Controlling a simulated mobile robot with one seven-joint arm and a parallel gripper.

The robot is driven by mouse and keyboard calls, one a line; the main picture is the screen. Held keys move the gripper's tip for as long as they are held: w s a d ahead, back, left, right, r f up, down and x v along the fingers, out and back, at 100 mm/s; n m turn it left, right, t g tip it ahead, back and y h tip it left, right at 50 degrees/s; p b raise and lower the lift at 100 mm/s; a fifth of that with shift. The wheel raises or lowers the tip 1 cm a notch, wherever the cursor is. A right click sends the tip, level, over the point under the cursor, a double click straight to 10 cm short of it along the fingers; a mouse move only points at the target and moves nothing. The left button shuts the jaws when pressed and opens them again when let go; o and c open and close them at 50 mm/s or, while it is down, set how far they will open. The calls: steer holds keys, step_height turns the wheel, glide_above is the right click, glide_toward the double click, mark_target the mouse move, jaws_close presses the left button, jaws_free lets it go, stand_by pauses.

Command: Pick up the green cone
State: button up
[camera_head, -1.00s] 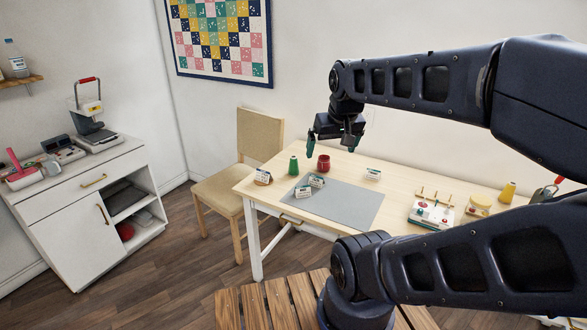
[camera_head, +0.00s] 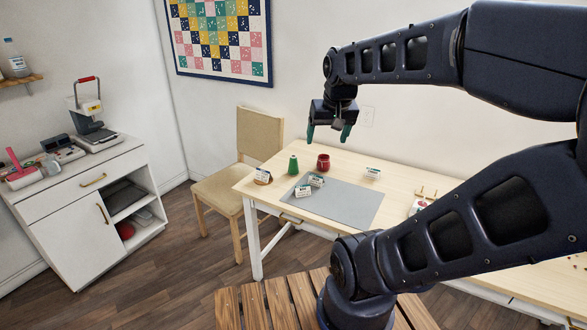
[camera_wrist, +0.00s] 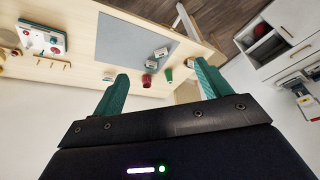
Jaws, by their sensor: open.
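The green cone (camera_head: 293,165) stands upright on the table, near its left end. It also shows in the wrist view (camera_wrist: 169,75), between my open fingers and beyond them. My gripper (camera_head: 328,133) is open and empty, its teal fingers pointing down. In the head view it hangs above the table, up and to the right of the cone, apart from it. In the wrist view the fingers (camera_wrist: 162,90) show at both sides.
A dark red cup (camera_head: 323,162) stands just right of the cone. A labelled holder (camera_head: 263,176) is to its left. Small labelled boxes (camera_head: 309,186) lie on the grey mat (camera_head: 345,207). A chair (camera_head: 222,190) stands at the table's left end.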

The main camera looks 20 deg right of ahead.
steer(key=w+d+r+m+g, duration=0.15)
steer(key=w+m, duration=0.35)
steer(key=w, duration=1.2)
steer(key=m+g, duration=0.3)
steer(key=m, duration=0.9)
glide_above(293, 164)
steer(key=w, duration=0.2)
step_height(293, 164, down, 34)
steer(key=shift+w+d+f, duration=0.1)
steer(key=shift+d+f, duration=0.1)
steer(key=shift+f, duration=2.4)
steer(key=shift+d+f, duration=0.15)
steer(key=shift+f, duration=2.45)
steer(key=c, duration=1.1)
steer(key=shift+r, duration=0.15)
